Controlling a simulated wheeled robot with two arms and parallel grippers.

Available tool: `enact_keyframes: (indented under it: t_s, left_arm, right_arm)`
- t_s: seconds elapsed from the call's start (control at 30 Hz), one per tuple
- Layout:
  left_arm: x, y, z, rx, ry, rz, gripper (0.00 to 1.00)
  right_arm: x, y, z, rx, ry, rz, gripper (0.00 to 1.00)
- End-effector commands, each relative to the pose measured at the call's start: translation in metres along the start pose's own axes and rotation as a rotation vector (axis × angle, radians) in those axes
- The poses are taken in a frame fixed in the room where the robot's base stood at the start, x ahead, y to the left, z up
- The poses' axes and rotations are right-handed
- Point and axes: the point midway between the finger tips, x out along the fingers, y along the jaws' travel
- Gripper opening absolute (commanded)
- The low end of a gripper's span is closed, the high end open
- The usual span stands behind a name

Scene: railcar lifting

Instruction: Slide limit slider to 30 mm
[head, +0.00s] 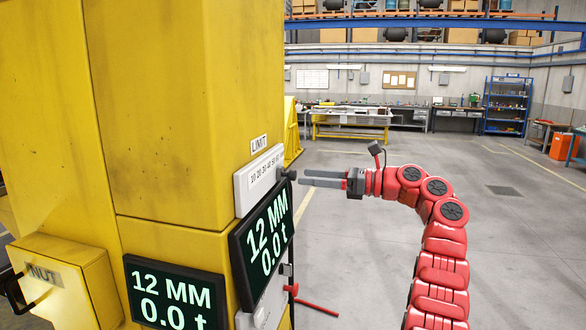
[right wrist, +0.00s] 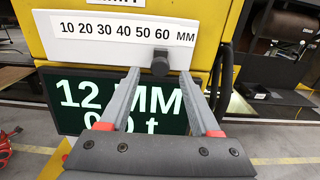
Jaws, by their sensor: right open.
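The knob sits just below the 60 mark. In the head view the plate (head: 258,180) is on the yellow column's side under a LIMIT label, with the knob (head: 289,174) at its right end. My right gripper (right wrist: 160,72) is open and empty, its fingertips on either side of the knob in the wrist picture. In the head view the right gripper (head: 303,178) points at the knob from the right, seemingly just short of it. My left gripper is out of view.
Below the plate a black display (head: 265,243) reads 12 MM and 0.0 t. A second display (head: 172,295) reads the same. A yellow NUT box (head: 65,280) is at lower left. Open floor (head: 380,240) lies right of the column; workbenches stand far back.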

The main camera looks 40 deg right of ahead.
Motion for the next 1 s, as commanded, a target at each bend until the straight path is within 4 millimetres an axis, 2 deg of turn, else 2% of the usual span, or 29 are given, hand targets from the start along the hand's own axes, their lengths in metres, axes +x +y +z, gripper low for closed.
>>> enact_keyframes:
  t_s: [0.03,0.1,0.3,0.67,1.0]
  left_arm:
    - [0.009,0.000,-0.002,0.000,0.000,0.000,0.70]
    - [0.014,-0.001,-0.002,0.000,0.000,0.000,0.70]
    - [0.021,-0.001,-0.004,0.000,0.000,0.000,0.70]
    - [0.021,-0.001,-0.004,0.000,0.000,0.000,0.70]
    - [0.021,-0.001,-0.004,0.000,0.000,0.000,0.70]
  right_arm:
    - [0.011,0.001,0.004,0.002,0.002,0.004,0.64]
    - [0.023,0.001,0.004,-0.001,-0.001,0.002,0.64]
    - [0.045,0.000,0.002,-0.001,0.000,0.001,0.64]
    - [0.050,0.000,0.000,-0.001,0.000,0.000,0.62]
    - [0.050,0.000,0.000,-0.001,0.000,0.000,0.01]
